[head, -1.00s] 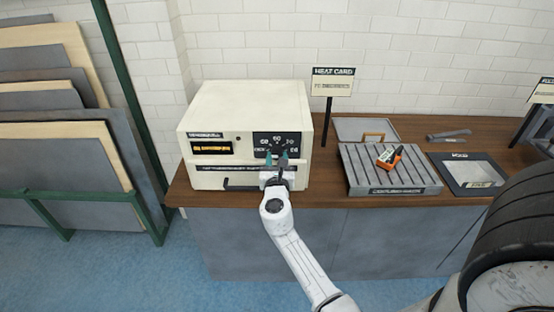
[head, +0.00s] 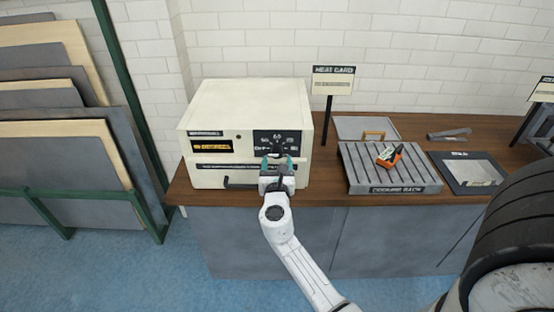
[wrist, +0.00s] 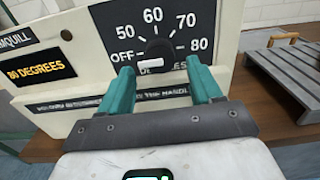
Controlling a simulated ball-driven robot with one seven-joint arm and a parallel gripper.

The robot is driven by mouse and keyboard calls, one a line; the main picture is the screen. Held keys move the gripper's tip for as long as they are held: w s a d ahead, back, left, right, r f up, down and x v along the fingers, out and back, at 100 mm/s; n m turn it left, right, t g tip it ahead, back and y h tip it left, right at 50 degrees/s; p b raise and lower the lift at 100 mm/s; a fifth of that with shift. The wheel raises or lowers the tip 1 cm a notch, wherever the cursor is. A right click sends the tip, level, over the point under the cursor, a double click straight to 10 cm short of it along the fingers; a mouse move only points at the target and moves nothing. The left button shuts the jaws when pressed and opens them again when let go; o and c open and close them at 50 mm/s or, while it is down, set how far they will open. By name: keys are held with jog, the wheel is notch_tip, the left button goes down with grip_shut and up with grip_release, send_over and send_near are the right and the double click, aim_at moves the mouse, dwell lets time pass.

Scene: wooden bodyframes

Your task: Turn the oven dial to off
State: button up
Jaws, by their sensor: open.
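The oven (head: 245,105) is a cream box on the wooden counter, with a black dial panel (head: 284,142) at the right of its front. My gripper (head: 279,163) is open and empty just in front of the panel. In the wrist view its teal fingertips (wrist: 158,74) are spread below and either side of the knob, apart from it.
An amber display (wrist: 41,70) on the oven shows a degrees reading. A dark handle (head: 240,185) is low on the oven front. A ribbed rack (head: 365,175) with an orange-and-black item (head: 389,155) stands to the right, past a sign (head: 333,80).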

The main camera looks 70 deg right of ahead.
jog(key=v, duration=0.8)
jog(key=shift+a, duration=0.15)
jog(key=s+a+f+m+g+y, duration=0.4)
jog(key=s+a+f+m+y, duration=0.35)
jog(key=m, duration=0.95)
jog(key=s+a+f+m+y, duration=0.1)
jog(key=s+a+m+y, duration=0.1)
jog(key=a, duration=0.3)
jog(key=s+a+f+m+g+y, duration=0.1)
jog(key=a+f+m+y, duration=0.1)
jog(key=a+y, duration=0.2)
jog(key=s+a+f+m+g+y, duration=0.1)
jog(key=s+a+f+m+y, duration=0.1)
jog(key=a, duration=0.6)
jog(key=shift+s+y, duration=0.35)
jog(key=shift+y, duration=0.1)
